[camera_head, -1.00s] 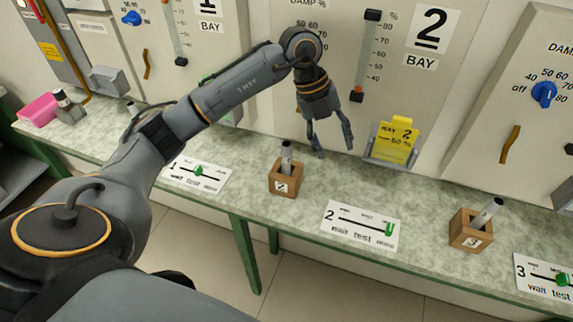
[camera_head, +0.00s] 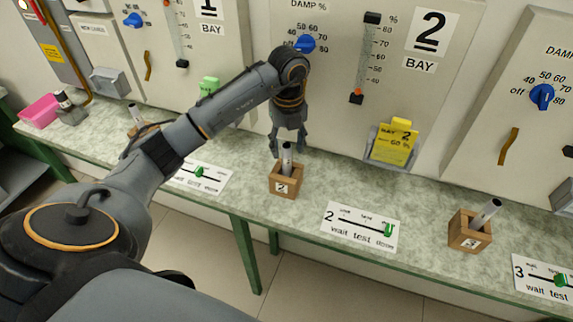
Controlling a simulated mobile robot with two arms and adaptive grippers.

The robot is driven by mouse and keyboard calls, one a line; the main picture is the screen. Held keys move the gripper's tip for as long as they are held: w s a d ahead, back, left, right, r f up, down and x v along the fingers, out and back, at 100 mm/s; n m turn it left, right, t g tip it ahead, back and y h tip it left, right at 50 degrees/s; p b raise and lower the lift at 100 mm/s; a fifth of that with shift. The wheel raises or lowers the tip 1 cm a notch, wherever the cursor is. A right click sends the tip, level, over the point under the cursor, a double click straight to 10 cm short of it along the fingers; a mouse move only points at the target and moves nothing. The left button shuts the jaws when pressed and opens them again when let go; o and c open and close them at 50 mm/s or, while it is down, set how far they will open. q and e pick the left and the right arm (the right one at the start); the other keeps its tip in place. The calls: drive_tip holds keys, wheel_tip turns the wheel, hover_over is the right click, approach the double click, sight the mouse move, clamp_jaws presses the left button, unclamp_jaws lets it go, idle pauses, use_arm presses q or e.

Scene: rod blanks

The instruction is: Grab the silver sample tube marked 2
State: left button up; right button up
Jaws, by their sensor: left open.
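The silver sample tube (camera_head: 287,156) stands upright in a small wooden block marked 2 (camera_head: 284,182) on the bench. My left gripper (camera_head: 288,148) points down at the tube, its fingers spread. The fingertips appear level with the tube's upper part, just behind or around it; I cannot tell which. The tube's lower part is hidden in the block. My right gripper is not in view.
Another silver tube (camera_head: 487,213) leans in a wooden block marked 3 (camera_head: 467,232) at the right. A third block (camera_head: 148,131) is partly behind my left arm. Status cards, including card 2 (camera_head: 360,226), lie along the green bench (camera_head: 320,175). A yellow card (camera_head: 396,142) sits in a wall holder.

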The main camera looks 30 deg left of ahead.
sight(286, 157)
use_arm(q)
wheel_tip(286, 157, down, 4)
drive_tip(key=shift+s+a+r+p, duration=0.1)
drive_tip(key=shift+a+r+p, duration=0.05)
drive_tip(key=shift+p, duration=0.85)
drive_tip(key=shift+f, duration=0.5)
drive_tip(key=c, duration=1)
drive_tip(key=shift+r, duration=0.15)
